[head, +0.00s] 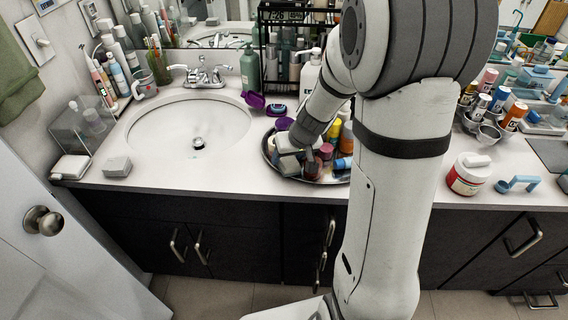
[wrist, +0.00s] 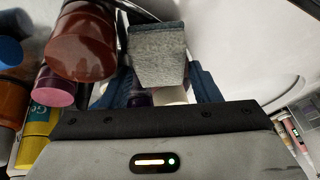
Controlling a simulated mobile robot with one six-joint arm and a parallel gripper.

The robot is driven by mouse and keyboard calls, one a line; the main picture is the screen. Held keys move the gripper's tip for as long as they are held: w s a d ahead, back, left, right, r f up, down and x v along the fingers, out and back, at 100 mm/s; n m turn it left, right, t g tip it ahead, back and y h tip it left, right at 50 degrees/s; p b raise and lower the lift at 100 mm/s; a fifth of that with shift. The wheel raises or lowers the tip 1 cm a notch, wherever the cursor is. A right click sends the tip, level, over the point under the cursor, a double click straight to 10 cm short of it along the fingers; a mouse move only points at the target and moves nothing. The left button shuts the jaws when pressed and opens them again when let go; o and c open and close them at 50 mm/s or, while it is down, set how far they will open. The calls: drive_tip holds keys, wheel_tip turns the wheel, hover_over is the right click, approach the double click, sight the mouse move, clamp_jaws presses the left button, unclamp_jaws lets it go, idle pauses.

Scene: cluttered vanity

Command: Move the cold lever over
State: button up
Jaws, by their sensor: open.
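The chrome faucet (head: 203,76) stands behind the white sink basin (head: 190,130) in the head view. It has a left lever (head: 178,67) and a right lever (head: 225,68); I cannot read any mark telling which is cold. My gripper (head: 288,148) is open, low over the round tray to the right of the basin, in front and to the right of the faucet and apart from it. The faucet does not clearly show in the wrist view, where a grey block-like piece (wrist: 157,55) sits ahead of the gripper.
The tray (head: 268,158) holds several bottles, including a brown one (wrist: 82,40) close to my gripper. A purple item (head: 254,100), a green pump bottle (head: 249,66) and a black rack (head: 267,45) stand right of the faucet. The space above the basin is clear.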

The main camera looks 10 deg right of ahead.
sight(288, 159)
drive_tip(key=c, duration=0.8)
wheel_tip(288, 159, up, 10)
drive_tip(key=p, duration=0.1)
idle(0.3)
